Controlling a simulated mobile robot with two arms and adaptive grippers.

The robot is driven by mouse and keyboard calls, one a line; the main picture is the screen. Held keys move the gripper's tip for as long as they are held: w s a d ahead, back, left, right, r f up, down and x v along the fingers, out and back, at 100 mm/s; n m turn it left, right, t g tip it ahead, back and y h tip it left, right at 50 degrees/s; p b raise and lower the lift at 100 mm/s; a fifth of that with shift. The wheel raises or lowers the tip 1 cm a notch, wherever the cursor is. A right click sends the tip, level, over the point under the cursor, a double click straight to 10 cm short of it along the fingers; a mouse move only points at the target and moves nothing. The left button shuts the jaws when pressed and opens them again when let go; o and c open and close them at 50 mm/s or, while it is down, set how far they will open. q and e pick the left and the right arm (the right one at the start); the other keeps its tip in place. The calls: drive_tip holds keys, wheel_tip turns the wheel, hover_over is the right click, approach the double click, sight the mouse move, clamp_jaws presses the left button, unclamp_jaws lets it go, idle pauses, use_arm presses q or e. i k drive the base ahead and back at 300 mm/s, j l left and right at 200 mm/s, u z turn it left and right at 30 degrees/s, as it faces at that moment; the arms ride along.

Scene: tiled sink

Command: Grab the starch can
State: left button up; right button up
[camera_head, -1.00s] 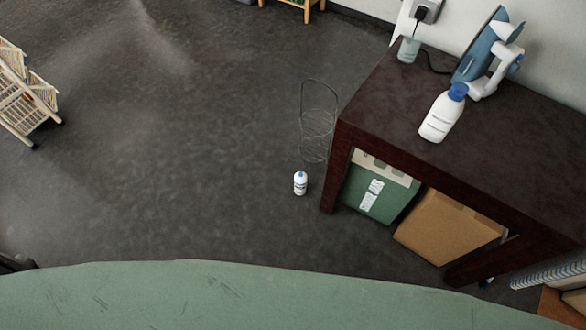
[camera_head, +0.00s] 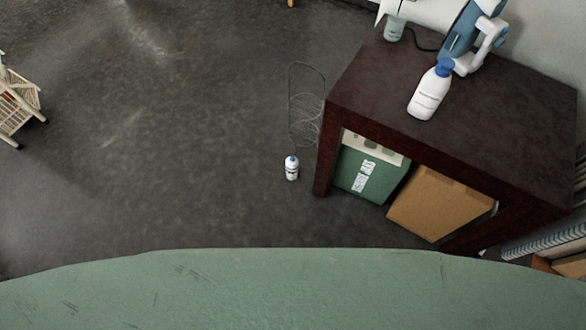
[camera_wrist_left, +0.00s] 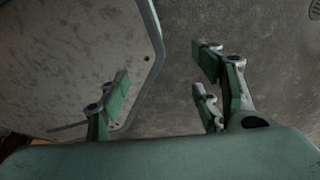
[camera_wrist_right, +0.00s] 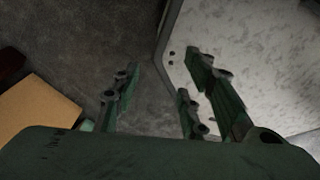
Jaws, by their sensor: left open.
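A white bottle-shaped can with a blue cap (camera_head: 430,92) stands on the dark wooden table (camera_head: 530,125) in the head view. A smaller white bottle with a blue cap (camera_head: 292,168) stands on the floor left of the table. I cannot read either label to tell which is starch. My left gripper (camera_wrist_left: 162,78) is open and empty in the left wrist view. My right gripper (camera_wrist_right: 162,78) is open and empty in the right wrist view. Neither gripper shows in the head view, and neither bottle shows in the wrist views.
A blue and white iron (camera_head: 470,38) and a cup (camera_head: 394,28) stand at the table's back. A green box (camera_head: 358,172) and a cardboard box (camera_head: 440,203) sit under it. A wire rack (camera_head: 304,110) stands beside the table. Open floor lies left.

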sight(292, 167)
drive_tip(key=i+j, duration=0.15)
drive_tip(key=j, duration=0.2)
drive_tip(key=i+j, duration=0.1)
drive_tip(key=j, duration=0.25)
drive_tip(key=i+j, duration=0.15)
drive_tip(key=j, duration=0.15)
drive_tip(key=i+j, duration=0.15)
drive_tip(key=j, duration=0.2)
